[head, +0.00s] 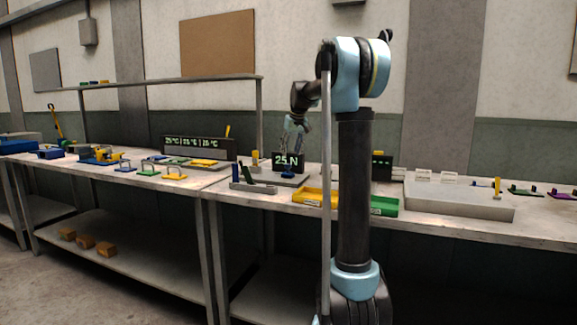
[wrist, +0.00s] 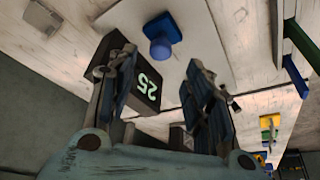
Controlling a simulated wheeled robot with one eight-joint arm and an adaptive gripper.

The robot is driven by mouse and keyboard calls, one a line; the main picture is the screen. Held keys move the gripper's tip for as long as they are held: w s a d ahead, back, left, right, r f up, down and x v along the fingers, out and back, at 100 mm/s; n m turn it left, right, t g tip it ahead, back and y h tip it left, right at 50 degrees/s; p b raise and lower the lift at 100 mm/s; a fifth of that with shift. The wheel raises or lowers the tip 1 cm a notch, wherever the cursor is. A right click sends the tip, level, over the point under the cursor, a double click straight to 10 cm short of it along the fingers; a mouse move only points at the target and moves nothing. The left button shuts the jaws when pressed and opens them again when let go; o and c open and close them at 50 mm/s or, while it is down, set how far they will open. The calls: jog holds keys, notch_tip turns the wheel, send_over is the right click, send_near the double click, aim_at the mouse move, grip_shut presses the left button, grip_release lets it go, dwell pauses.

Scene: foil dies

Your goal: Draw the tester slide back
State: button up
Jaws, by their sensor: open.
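The tester shows a dark display reading 25 N (head: 288,161) behind a grey base plate (head: 292,181). The display also shows, rotated, in the wrist view (wrist: 147,88). A blue square piece with a round blue knob (wrist: 160,48) sits on the pale plate in the wrist view; I take it to be the slide. In the head view it is a small blue spot (head: 288,173) below the display. My gripper (head: 294,124) is above the tester, pointing down. In the wrist view its fingers (wrist: 155,68) are apart with nothing between them, and the knob lies beyond the fingertips.
A grey holder with green and blue upright bars (head: 245,173) stands just left of the tester. A yellow tray (head: 312,198) and a green tray (head: 384,207) lie in front to the right. A long display (head: 198,147) stands at the left.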

aim_at(288, 164)
jog(key=x, duration=0.7)
jog(key=shift+w+f, duration=0.15)
jog(key=shift+f, duration=0.1)
jog(key=shift+a, duration=0.1)
grip_shut()
